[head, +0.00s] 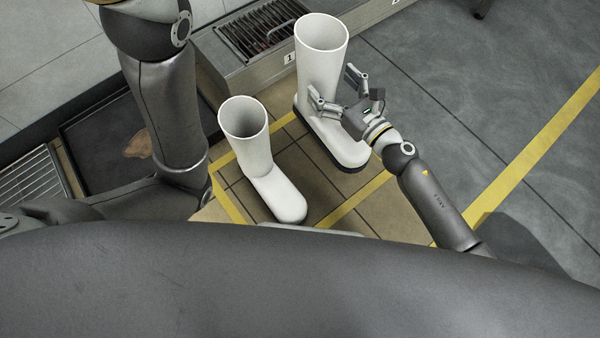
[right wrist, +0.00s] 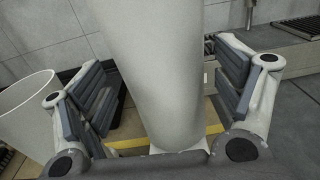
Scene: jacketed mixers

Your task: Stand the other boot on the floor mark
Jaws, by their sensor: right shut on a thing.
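One white boot (head: 322,50) with a dark sole is upright, its toe towards the lower right. My right gripper (head: 332,84) is shut on its shaft from the right. In the right wrist view the shaft (right wrist: 155,70) fills the space between the two fingers. The other white boot (head: 245,150) stands upright to the left, apart from it; its open top also shows in the right wrist view (right wrist: 22,112). The yellow-bordered floor mark (head: 345,212) of tan tiles lies under both boots in the picture. Whether the held boot touches the floor is unclear. My left gripper is not in view.
A metal channel with a grate (head: 262,32) runs behind the boots. A dark tray (head: 105,140) with a brown patch lies at the left, partly behind my arm. Grey floor (head: 480,90) at the right is clear, crossed by a yellow line (head: 535,150).

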